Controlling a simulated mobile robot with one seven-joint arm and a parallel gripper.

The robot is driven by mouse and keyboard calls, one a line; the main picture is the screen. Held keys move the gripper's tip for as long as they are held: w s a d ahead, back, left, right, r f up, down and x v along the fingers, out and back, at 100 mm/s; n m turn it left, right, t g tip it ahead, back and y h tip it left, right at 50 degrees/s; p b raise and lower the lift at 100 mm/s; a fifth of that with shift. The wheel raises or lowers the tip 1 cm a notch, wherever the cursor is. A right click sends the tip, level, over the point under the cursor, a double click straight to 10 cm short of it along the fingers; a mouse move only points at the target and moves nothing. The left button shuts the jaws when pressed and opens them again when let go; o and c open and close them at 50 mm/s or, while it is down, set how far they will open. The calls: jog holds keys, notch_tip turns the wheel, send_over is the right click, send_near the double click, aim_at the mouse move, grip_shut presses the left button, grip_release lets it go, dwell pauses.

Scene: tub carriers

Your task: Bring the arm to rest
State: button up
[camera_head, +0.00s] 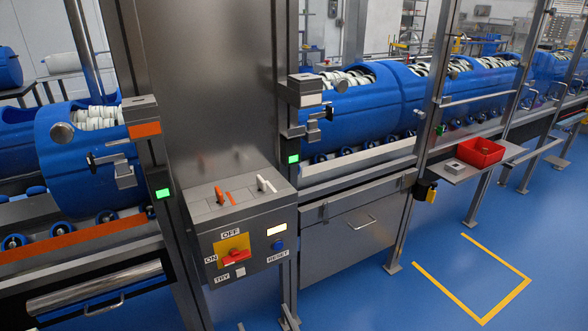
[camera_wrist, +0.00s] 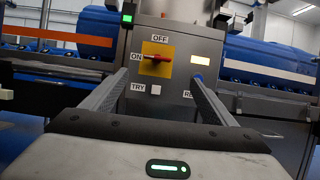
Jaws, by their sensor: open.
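My gripper (camera_wrist: 158,77) shows in the wrist view. Its two grey fingers are apart with nothing between them, and they point toward the grey control box (camera_wrist: 172,42). Beyond the gap are the box's yellow plate (camera_wrist: 168,68) and red rotary handle (camera_wrist: 155,58). No contact with the box is visible. My arm and gripper do not show in the head view, where the same control box (camera_head: 222,222) stands at the centre. There its red handle (camera_head: 236,257) lies roughly level, near the ON label.
Blue tubs (camera_head: 85,155) stand on roller carriers behind steel posts (camera_head: 160,110), with more tubs (camera_head: 345,112) to the right. A red bin (camera_head: 480,152) sits on a small shelf. Blue floor with a yellow outline (camera_head: 490,318) lies open at the right front.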

jog(key=w+d+r+m+g+h, duration=0.2)
jog(key=d+r+m+g+h, duration=0.1)
jog(key=d+r+m+h, duration=0.9)
jog(key=w+d+r+m+g+h, duration=0.25)
jog(key=d+r+m+h, duration=0.4)
jog(key=m+h, duration=0.75)
jog(key=s+d+r+m+g+y, duration=0.35)
jog(key=s+d+m+g, duration=0.7)
jog(key=s+g, duration=0.4)
jog(key=s+a+r+m+t+y, duration=0.1)
jog(key=a+r+m+t+y, duration=0.5)
jog(key=r+y, duration=0.55)
notch_tip(320, 180, up, 20)
jog(key=p, duration=1.9)
jog(key=shift+h+p, duration=0.3)
jog(key=shift+p, duration=0.05)
